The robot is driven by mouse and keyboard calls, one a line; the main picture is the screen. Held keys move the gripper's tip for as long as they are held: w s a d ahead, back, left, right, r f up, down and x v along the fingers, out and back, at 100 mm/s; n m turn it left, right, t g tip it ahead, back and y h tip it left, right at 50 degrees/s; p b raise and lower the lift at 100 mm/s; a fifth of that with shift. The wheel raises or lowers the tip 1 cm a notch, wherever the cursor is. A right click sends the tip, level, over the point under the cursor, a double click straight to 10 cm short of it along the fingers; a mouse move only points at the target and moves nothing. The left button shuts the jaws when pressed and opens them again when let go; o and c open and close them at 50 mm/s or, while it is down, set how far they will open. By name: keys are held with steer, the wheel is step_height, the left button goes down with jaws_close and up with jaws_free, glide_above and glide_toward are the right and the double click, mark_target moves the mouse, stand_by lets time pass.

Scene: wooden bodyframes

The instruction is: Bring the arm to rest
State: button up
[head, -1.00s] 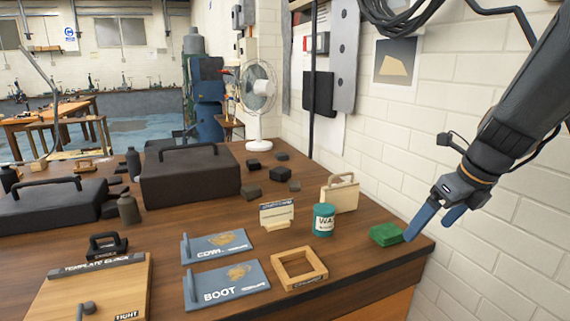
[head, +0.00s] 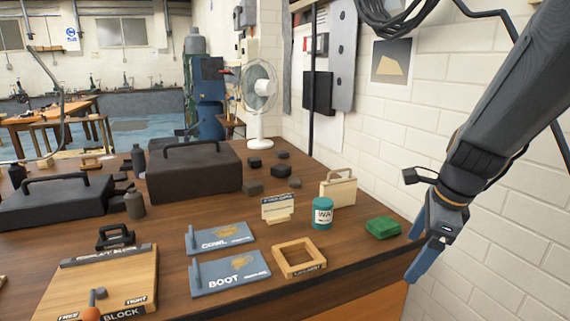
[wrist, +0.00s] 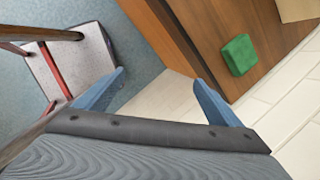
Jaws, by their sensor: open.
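My gripper (head: 424,262) hangs at the right in the head view, beside the right end of the workbench, with its blue fingers pointing down. It is open and empty; the wrist view shows the two blue fingers (wrist: 157,92) apart with nothing between them. A green block (head: 383,228) lies on the bench's right corner, left of my gripper and apart from it. The green block also shows in the wrist view (wrist: 238,54), beyond the right finger.
The wooden bench (head: 350,250) holds a teal tin (head: 322,213), a wooden frame (head: 300,273), blue COWL (head: 220,238) and BOOT (head: 230,280) boards and a black case (head: 195,172). A white brick wall (head: 480,90) stands behind my arm. Floor (wrist: 60,120) shows below my gripper.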

steer(key=s+a+f+n+g, duration=0.1)
steer(key=s+a+f+n, duration=0.3)
steer(key=n, duration=0.7)
steer(key=s+a+f+n+g+h, duration=0.1)
steer(key=s+a+f+n, duration=0.3)
steer(key=n, duration=0.8)
steer(key=shift+s+a, duration=0.35)
steer(key=shift+s, duration=0.55)
